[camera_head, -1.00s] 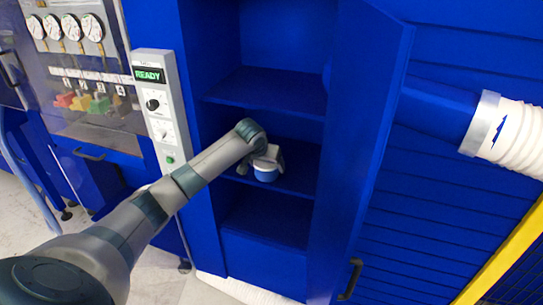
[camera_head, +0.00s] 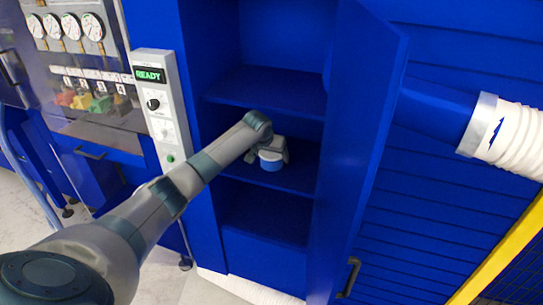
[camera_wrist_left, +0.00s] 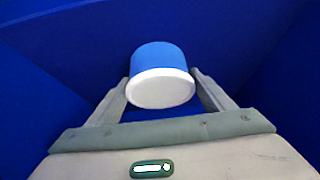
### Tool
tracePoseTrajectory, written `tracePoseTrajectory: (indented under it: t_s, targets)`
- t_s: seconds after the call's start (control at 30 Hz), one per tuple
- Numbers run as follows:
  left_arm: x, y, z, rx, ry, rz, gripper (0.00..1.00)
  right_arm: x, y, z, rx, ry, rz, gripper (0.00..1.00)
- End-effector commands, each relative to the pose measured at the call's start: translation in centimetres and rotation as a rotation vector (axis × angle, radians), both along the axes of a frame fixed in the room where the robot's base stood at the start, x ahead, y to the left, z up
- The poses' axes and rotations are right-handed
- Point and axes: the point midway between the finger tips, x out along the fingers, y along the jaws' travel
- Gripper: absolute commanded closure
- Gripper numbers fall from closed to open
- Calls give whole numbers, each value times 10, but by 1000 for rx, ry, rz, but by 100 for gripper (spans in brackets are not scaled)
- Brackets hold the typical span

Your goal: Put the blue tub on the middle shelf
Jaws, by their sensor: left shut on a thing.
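The blue tub (camera_head: 271,164) has a white lid or rim and is inside the blue cabinet, at the level of the middle shelf (camera_head: 297,181). My left gripper (camera_head: 270,156) is shut on the tub. In the left wrist view the tub (camera_wrist_left: 160,77) sits between the two fingers of my left gripper (camera_wrist_left: 165,92), with its white face toward the camera. I cannot tell whether the tub touches the shelf. My right gripper is not in view.
The cabinet door (camera_head: 362,150) stands open on the right of the compartments. An upper shelf (camera_head: 270,90) lies above the tub. A control box reading READY (camera_head: 160,110) is at the left. A white hose (camera_head: 510,135) is at the far right.

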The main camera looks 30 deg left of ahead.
Motion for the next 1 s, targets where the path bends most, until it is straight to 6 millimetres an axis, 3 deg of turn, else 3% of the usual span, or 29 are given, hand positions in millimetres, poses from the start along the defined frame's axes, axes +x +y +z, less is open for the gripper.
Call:
tracePoseTrajectory:
  t_s: [0.1, 0.53, 0.57, 0.63, 1.0]
  targets:
    - [-2, -1, -2, 1, 1, -2, 58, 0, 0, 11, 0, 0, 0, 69]
    - [-2, 0, -8, 0, 1, -1, 58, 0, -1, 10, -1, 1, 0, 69]
    - [-3, -1, -9, 0, 3, -1, 23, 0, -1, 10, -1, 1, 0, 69]
    - [-3, 0, -9, 1, 3, -1, 6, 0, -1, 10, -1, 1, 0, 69]
    - [-2, 0, -7, 1, 2, -1, 6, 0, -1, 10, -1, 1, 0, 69]
